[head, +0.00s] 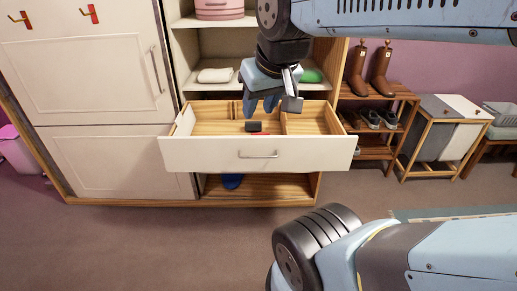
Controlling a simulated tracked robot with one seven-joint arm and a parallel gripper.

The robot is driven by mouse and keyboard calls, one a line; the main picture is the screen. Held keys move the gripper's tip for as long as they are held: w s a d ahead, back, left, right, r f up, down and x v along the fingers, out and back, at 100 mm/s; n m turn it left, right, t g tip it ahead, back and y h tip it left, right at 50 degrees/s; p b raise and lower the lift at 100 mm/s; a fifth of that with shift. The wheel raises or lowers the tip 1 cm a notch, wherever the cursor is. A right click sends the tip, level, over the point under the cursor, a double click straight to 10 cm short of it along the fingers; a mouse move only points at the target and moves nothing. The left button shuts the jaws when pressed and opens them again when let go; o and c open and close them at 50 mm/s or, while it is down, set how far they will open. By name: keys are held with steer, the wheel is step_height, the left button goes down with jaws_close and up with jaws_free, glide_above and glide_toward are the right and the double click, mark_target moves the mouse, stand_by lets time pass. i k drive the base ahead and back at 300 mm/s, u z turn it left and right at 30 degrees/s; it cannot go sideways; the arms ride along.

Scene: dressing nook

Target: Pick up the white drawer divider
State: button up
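The wooden drawer (210,154) with a cream front is pulled out of the white wardrobe unit. Inside it are wood-coloured partitions, a small dark block (254,127) and a bit of something red beside it. I cannot make out a clearly white divider; part of the drawer's inside is hidden behind my gripper. My gripper (261,107) hangs pointing down over the back middle of the drawer.
Above the drawer, a shelf holds a folded white cloth (215,75) and a green item (312,75). A blue item (232,181) lies below the drawer. A shoe rack (375,150) and a hamper (440,135) stand to the right. The floor in front is clear.

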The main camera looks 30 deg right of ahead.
mark_target(185, 124)
steer(key=z, duration=0.4)
steer(key=i, duration=1)
steer(key=u, duration=0.05)
steer(key=k, duration=0.5)
steer(key=u, duration=0.5)
steer(key=i, duration=0.8)
steer(key=u, duration=0.15)
